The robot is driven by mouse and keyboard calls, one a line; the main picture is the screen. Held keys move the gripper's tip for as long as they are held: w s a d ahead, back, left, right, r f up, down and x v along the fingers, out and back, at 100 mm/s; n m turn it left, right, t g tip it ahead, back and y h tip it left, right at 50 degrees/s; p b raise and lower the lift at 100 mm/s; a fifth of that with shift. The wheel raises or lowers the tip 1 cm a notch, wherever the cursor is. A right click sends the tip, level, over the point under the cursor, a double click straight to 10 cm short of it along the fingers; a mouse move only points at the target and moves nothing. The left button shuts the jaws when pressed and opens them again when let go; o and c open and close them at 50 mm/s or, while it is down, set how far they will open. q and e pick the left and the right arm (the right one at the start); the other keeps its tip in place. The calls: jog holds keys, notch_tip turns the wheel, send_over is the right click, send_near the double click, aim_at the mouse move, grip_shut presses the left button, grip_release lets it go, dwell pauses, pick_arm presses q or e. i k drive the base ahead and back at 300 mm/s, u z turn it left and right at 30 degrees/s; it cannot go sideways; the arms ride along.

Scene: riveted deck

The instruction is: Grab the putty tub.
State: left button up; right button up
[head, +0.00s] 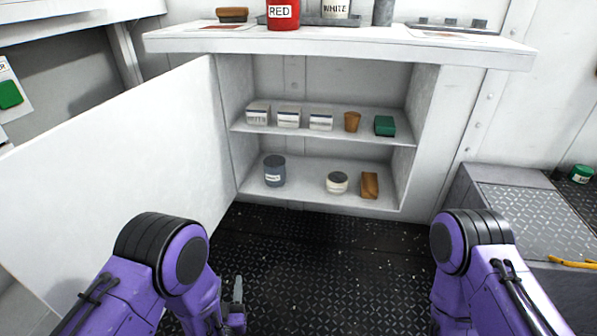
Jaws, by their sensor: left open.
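A short cream tub with a dark lid (337,184), which looks like the putty tub, stands upright on the lower shelf of the open cabinet, right of its middle. A blue-grey can with a white label (274,172) stands to its left, and a brown block (369,186) is close on its right. My left gripper (238,304) is partly in view at the bottom, low over the dark floor, in front of the cabinet and well apart from the tub. It is open, with nothing seen in it. My right arm comes in at the right, but its gripper is out of the picture.
The cabinet door (110,175) stands wide open to the left. The upper shelf (335,134) holds white boxes, a brown cup (352,121) and a green box (384,126). The countertop (340,45) overhangs the shelves. A metal-topped bench (525,207) stands right. The floor ahead is clear.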

aim_at(337, 181)
jog(key=z, duration=0.25)
jog(key=i, duration=1.05)
jog(key=z, duration=0.7)
